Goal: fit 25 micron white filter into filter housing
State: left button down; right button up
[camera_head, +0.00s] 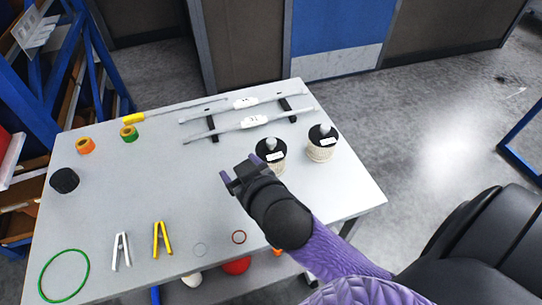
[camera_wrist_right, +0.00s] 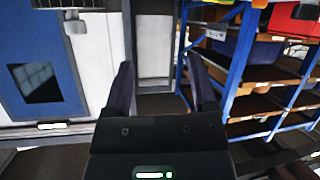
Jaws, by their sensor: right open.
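Two filters with whitish ribbed bodies, black tops and white labels stand upright at the table's right side, the left one (camera_head: 270,155) and the right one (camera_head: 321,143). The labels are too small to read, so I cannot tell which is 25 micron. I cannot pick out the filter housing for certain; a black round part (camera_head: 64,180) lies at the table's left edge. My right gripper (camera_head: 240,178) is above the table, left of and nearer than the left filter, apart from it. Its fingers are spread and empty in the right wrist view (camera_wrist_right: 163,88). My left gripper is not in view.
Two grey rods (camera_head: 250,121) lie on black supports at the back. The table's middle (camera_head: 150,190) is clear.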

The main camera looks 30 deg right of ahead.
jog(key=w+a+r+n+t+y, duration=0.4)
jog(key=w+a+r+t+y, duration=0.15)
jog(key=r, duration=0.45)
jog(key=a+r+n+y, duration=0.4)
jog(key=n+y, duration=0.3)
jog(key=y, duration=0.1)
jog(key=n+g+h, duration=0.6)
jog(key=g+h, duration=0.7)
jog(key=g, duration=0.6)
send_over(272, 140)
jog(key=f, duration=0.7)
jog(key=shift+w+d+f, duration=0.15)
jog(key=shift+w+f, duration=0.05)
jog(key=shift+f, duration=0.1)
jog(key=f+b, duration=0.1)
jog(key=f, duration=0.4)
jog(key=f+b, duration=0.1)
jog(key=f, duration=0.3)
jog(key=shift+s+f+b, duration=0.2)
jog(key=shift+f+b, duration=0.1)
jog(key=shift+f, duration=0.05)
